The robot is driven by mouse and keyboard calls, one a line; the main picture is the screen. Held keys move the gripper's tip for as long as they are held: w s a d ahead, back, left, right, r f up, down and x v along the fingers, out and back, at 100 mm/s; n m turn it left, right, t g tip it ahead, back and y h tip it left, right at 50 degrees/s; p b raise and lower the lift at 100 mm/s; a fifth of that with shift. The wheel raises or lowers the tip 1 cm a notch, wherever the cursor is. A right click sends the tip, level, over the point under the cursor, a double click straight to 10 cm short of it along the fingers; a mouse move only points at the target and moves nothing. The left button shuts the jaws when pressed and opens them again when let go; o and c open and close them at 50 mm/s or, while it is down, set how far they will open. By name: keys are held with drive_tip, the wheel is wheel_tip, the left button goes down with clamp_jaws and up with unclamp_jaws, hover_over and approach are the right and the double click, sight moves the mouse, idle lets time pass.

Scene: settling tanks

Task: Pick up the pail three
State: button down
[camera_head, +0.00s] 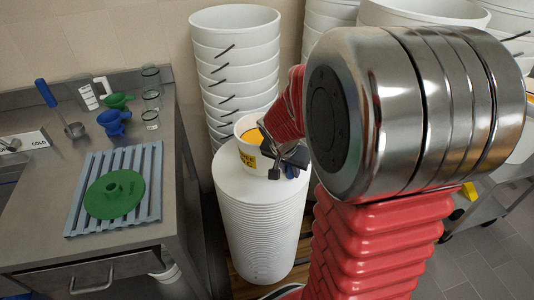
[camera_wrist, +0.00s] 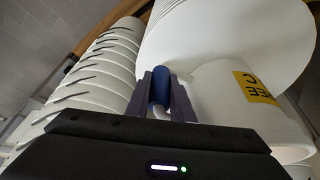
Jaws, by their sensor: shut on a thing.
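The pail (camera_head: 252,157) is small and white with a yellow label and yellow inside its mouth. It is at the top of a tall stack of white lids (camera_head: 262,225); I cannot tell whether it touches the stack. In the wrist view the pail (camera_wrist: 215,85) shows at the right, its yellow label only partly readable. My gripper (camera_wrist: 160,92) is shut on the pail's blue handle grip (camera_wrist: 158,82), one dark finger on each side. In the head view my gripper (camera_head: 286,160) is beside the pail and hides part of its right side.
Tall stacks of white buckets (camera_head: 235,60) stand behind the pail. A trolley stands at the right. My red arm covers the middle right.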

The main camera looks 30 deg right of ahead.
drive_tip(key=shift+r, duration=0.15)
wheel_tip(320, 180, up, 9)
drive_tip(key=shift+r, duration=0.4)
drive_tip(key=shift+s, duration=0.15)
idle(0.9)
